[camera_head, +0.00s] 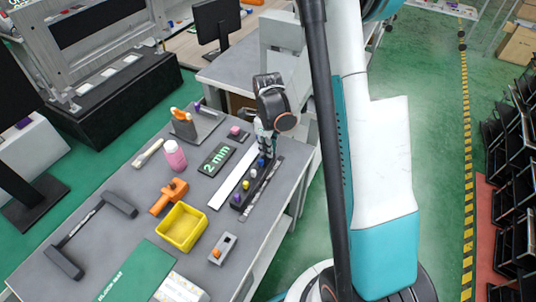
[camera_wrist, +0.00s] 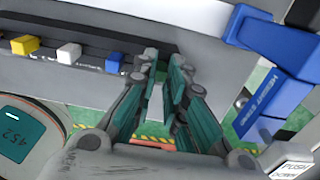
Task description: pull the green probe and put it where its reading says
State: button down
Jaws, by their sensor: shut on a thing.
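The black rack (camera_head: 243,196) stands on the grey table with purple (camera_head: 236,199), yellow (camera_head: 246,185), white (camera_head: 248,173) and blue (camera_head: 262,162) probes in a row. The rack (camera_wrist: 85,42) also shows in the wrist view, with yellow, white and blue caps left of my fingers. My gripper (camera_head: 265,148) points down at the rack's far end, past the blue probe. In the wrist view my gripper (camera_wrist: 165,68) is shut on the green probe, whose body is mostly hidden between the teal pads. I cannot tell whether it is still seated.
A yellow bin (camera_head: 182,227), orange tool (camera_head: 168,196), pink bottle (camera_head: 175,156) and black-handled bar (camera_head: 88,226) occupy the table. A small grey switch box (camera_head: 222,249) is near the front edge. In the wrist view, a blue height gauge (camera_wrist: 275,70) stands close on the right.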

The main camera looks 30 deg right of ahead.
jog(key=shift+r+p, duration=0.4)
jog(key=shift+r, duration=0.35)
dwell(1.0)
jog(key=shift+r+p, duration=1.1)
jog(key=shift+r, duration=0.85)
